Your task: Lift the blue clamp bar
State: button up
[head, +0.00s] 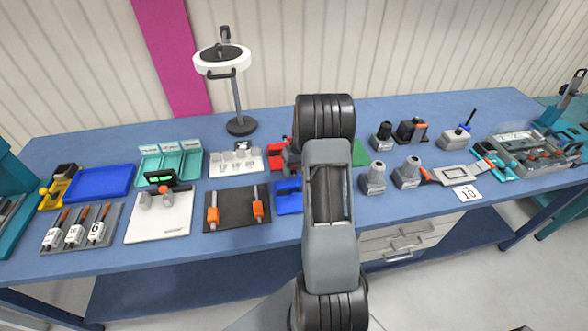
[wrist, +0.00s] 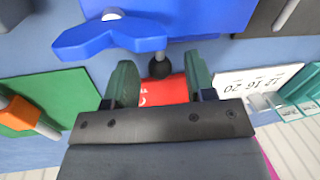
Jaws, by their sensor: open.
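The blue clamp bar (wrist: 112,38) shows in the wrist view as a flat lever with a silver bolt head. It lies over the edge of a blue block (wrist: 205,12). A thin rod ending in a black ball (wrist: 160,68) hangs from its right part. My gripper (wrist: 160,64) is open, with its two green fingers apart. The ball lies between the fingertips in the picture; I cannot tell the height gap or any contact. In the head view part of the blue fixture (head: 288,203) shows left of my arm, which hides the rest and my gripper.
A red block (wrist: 165,91) with white lettering shows between the fingers, partly hidden. A green plate (wrist: 50,100) and a white numbered rack (wrist: 258,82) flank it. A dark board with orange handles (head: 237,208) is left of the blue fixture. Grey knobbed parts (head: 373,180) stand to the right.

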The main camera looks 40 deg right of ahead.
jog(key=shift+c, duration=0.3)
grip_shut()
